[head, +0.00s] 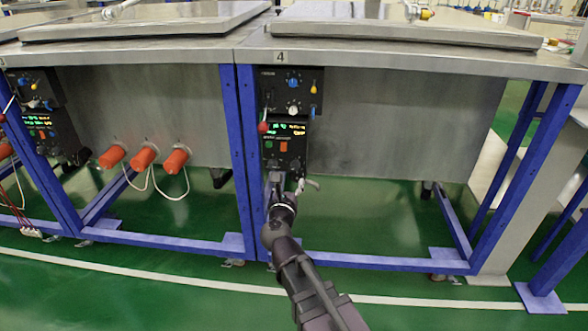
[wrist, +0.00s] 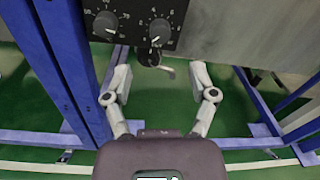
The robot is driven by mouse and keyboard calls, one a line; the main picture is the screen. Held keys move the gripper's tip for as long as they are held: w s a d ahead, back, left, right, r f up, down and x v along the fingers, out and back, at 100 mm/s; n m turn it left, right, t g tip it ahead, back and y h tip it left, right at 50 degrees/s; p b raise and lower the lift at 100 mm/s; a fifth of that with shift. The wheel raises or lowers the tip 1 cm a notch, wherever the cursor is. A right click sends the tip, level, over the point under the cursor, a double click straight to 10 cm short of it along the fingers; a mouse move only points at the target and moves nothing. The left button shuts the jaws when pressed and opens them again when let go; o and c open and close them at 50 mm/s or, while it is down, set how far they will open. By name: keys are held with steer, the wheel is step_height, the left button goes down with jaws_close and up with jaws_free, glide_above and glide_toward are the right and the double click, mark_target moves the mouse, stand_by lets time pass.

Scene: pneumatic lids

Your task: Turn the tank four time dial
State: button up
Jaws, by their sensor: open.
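The tank four control boxes hang beside the blue leg under the label "4" (head: 280,57). The lower box (head: 284,146) has lit readouts and a green and an orange-red button. In the wrist view, two black dials with white scales show on a dark panel: a left dial (wrist: 105,25) and a right dial (wrist: 160,31). Their names are not readable, so I cannot tell which is the time dial. My gripper (wrist: 160,80) is open and empty, its fingers spread below the dials and apart from them. In the head view my gripper (head: 287,184) is just below the lower box.
A blue leg (head: 244,150) stands close left of the boxes. A grey tank wall (head: 400,125) is to their right. A small fitting with a lever (wrist: 155,58) sticks out below the right dial. Orange plugs (head: 143,158) hang at the neighbouring tank.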

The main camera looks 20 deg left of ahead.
mark_target(295, 167)
steer(key=w, duration=0.2)
steer(key=w+a, duration=0.1)
steer(key=w, duration=0.4)
steer(key=shift+w+a, duration=0.25)
steer(key=shift+w, duration=0.1)
steer(key=shift+c, duration=0.2)
jaws_close()
